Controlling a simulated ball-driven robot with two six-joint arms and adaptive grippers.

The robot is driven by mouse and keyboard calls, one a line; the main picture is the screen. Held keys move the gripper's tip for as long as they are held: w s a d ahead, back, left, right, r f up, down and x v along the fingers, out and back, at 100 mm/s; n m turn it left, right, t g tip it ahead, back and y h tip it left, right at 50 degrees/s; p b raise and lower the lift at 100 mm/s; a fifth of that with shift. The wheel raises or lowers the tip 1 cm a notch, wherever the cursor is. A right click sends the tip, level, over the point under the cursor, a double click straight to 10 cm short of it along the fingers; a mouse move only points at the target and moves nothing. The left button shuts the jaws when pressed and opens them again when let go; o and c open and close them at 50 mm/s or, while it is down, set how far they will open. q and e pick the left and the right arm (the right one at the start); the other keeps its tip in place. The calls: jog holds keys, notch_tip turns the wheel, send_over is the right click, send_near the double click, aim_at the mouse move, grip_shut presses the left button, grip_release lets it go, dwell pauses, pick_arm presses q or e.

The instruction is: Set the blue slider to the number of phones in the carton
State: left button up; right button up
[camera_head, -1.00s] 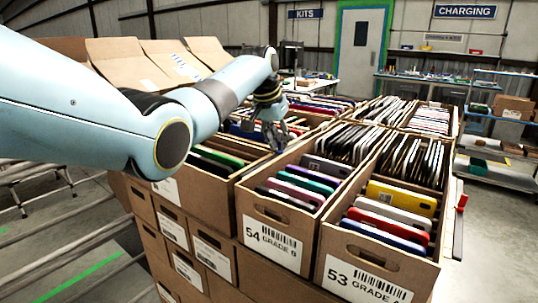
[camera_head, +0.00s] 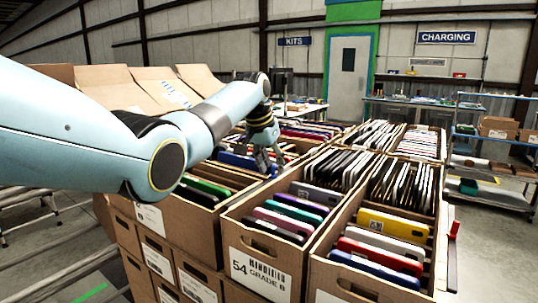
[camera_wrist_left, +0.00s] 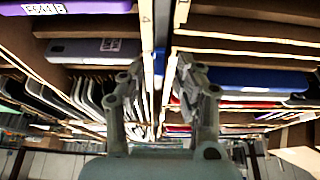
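Open cartons of upright phones fill the middle of the head view. The front ones are the carton labelled 54 Grade B (camera_head: 231,240) and the one to its right, holding yellow (camera_head: 393,223), white, red and blue phones. My left gripper (camera_head: 268,163) is over the carton row behind carton 54, near a blue phone (camera_head: 238,161). In the left wrist view its fingers (camera_wrist_left: 160,82) are apart, above adjoining carton walls, with a narrow bluish strip (camera_wrist_left: 160,62) between them. I cannot tell whether this strip is the blue slider. My right gripper is out of view.
A red knob (camera_head: 454,229) stands at the right side of the front right carton. More filled cartons (camera_head: 420,142) lie behind. Tall open flaps (camera_head: 130,92) rise behind my left arm. Free floor (camera_head: 490,240) lies at the right.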

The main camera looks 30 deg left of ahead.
pick_arm(q)
jog(key=v, duration=1.1)
jog(key=shift+r, duration=0.35)
jog(key=shift+s+f, duration=0.1)
